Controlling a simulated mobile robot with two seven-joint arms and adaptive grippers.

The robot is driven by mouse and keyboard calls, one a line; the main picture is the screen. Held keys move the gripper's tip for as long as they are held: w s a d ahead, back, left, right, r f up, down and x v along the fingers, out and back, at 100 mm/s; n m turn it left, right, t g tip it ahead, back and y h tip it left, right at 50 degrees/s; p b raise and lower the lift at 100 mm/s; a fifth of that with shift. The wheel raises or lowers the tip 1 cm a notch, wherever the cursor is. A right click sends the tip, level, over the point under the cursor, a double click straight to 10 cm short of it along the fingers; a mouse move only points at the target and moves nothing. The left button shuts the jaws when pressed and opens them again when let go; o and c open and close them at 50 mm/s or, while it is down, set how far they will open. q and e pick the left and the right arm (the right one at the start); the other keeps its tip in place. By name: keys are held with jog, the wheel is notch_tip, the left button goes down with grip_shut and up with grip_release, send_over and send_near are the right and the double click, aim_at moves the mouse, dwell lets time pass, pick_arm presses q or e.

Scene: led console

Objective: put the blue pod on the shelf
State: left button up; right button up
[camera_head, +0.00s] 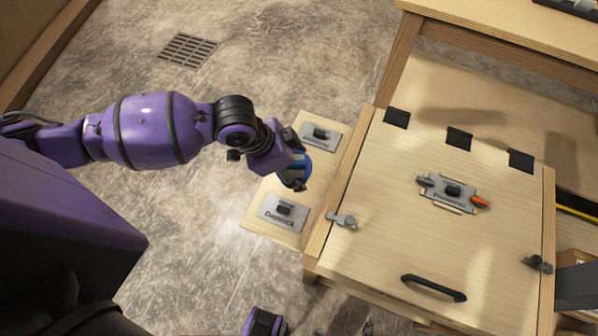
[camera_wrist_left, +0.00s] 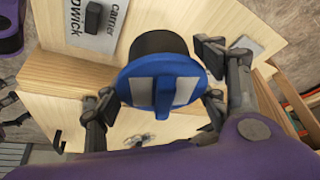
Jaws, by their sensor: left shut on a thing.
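The blue pod (camera_head: 304,166) shows in the head view partly hidden behind my left gripper (camera_head: 293,180). In the left wrist view the pod (camera_wrist_left: 135,82) is a blue disc with a raised blue bar across it and a dark round body behind. A pale wooden side board (camera_head: 259,205), which looks like the shelf, lies under and around the pod. I cannot tell whether the pod touches it. My right gripper is not in view.
The board carries two grey plates with black knobs, one at the far end (camera_head: 320,136) and one at the near end (camera_head: 284,211). The wooden console (camera_head: 400,220) stands to the right with latches, a black handle (camera_head: 433,288) and a central knob plate (camera_head: 449,191). The floor left is open.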

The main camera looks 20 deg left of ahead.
aim_at(298, 174)
pick_arm(q)
jog(key=shift+w+d+f, duration=0.3)
jog(key=shift+w+f, duration=0.3)
jog(key=shift+f, duration=0.2)
notch_tip(298, 174, down, 3)
jog(key=shift+r+b, duration=0.2)
jog(key=shift+b, duration=0.1)
jog(key=shift+w+f, duration=0.1)
jog(key=shift+f, duration=0.2)
jog(key=shift+f, duration=0.15)
jog(key=o, duration=1.3)
jog(key=shift+c, duration=0.2)
